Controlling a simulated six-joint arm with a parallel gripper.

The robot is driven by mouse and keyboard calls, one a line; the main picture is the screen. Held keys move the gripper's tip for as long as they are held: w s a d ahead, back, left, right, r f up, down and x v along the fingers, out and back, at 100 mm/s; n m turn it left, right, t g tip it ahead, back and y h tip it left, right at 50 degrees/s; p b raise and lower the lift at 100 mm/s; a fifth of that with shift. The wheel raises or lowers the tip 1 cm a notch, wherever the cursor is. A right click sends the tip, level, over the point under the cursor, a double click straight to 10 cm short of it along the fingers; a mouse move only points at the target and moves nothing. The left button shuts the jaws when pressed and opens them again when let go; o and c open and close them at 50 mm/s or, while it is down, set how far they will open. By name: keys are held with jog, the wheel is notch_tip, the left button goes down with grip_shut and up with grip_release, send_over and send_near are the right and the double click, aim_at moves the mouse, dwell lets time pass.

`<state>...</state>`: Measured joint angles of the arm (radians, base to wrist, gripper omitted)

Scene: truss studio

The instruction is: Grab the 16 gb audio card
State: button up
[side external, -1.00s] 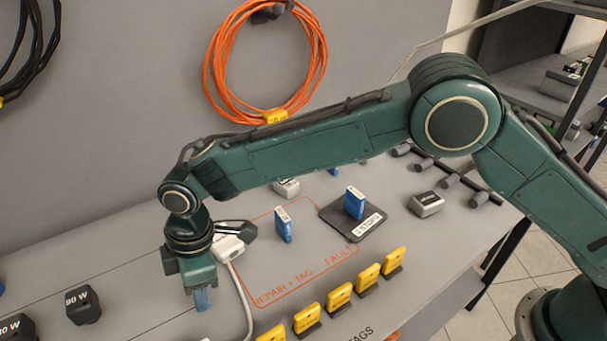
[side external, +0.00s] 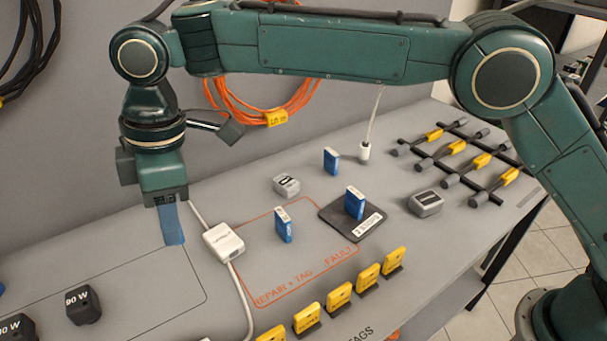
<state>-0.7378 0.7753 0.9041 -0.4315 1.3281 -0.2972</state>
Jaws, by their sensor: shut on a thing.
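My gripper (side external: 170,200), at the left, points down and is shut on a blue card (side external: 174,228). The card hangs upright below the jaws, its upper part hidden by them. It looks raised above the grey bench. Similar blue cards with white tops stand upright to the right: one inside the orange outline (side external: 284,225), one on the dark mat (side external: 355,203), and one farther back (side external: 331,161). Their capacity labels are too small to read, and no label shows on the held card.
A white adapter (side external: 223,242) with a cable lies just right of my gripper. Yellow tags (side external: 339,298) stand along the front. Black 90 W blocks (side external: 83,306) are at the lower left. Grey boxes (side external: 426,203) and a rack with yellow clips (side external: 458,147) are at the right.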

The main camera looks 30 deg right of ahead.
jog(key=shift+r, duration=0.35)
jog(key=shift+d, duration=0.1)
dwell(0.4)
